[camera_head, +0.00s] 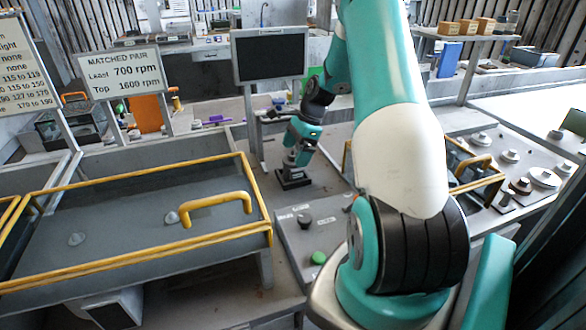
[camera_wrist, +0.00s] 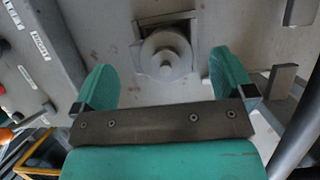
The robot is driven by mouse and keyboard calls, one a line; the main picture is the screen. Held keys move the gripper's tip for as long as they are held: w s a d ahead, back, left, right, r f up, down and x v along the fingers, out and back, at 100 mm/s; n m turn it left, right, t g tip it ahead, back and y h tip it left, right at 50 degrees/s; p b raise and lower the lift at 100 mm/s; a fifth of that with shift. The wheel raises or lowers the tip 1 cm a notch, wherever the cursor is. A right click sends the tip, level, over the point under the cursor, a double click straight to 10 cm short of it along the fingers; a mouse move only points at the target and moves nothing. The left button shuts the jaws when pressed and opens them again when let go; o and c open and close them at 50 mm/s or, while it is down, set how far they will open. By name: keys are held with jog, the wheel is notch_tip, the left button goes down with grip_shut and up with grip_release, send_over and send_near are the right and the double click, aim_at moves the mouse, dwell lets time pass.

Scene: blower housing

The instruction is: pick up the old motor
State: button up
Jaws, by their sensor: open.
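A grey round part (camera_wrist: 166,50), which looks like the old motor, sits on a dark square base in the wrist view. In the head view the dark base (camera_head: 293,181) stands on the grey bench, with the part largely hidden under my gripper (camera_head: 299,155). My gripper is open in the wrist view (camera_wrist: 162,78), its two green fingers apart. The round part shows between and beyond the fingertips, with gaps on both sides. I cannot tell how far above it the fingers are.
A yellow-framed grey cover (camera_head: 130,215) with a yellow handle fills the left. A panel with a green button (camera_head: 318,257) is in front of the base. A monitor (camera_head: 270,55) stands behind on a post. A sign (camera_head: 122,72) reads "Matched pair", 700 and 1600 rpm.

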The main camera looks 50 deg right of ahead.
aim_at(294, 155)
jog(key=shift+p+x, duration=0.45)
jog(key=shift+x, duration=1.55)
jog(key=shift+s, duration=0.1)
jog(key=c, duration=1)
jog(key=shift+c, duration=0.7)
jog(key=shift+r, duration=0.15)
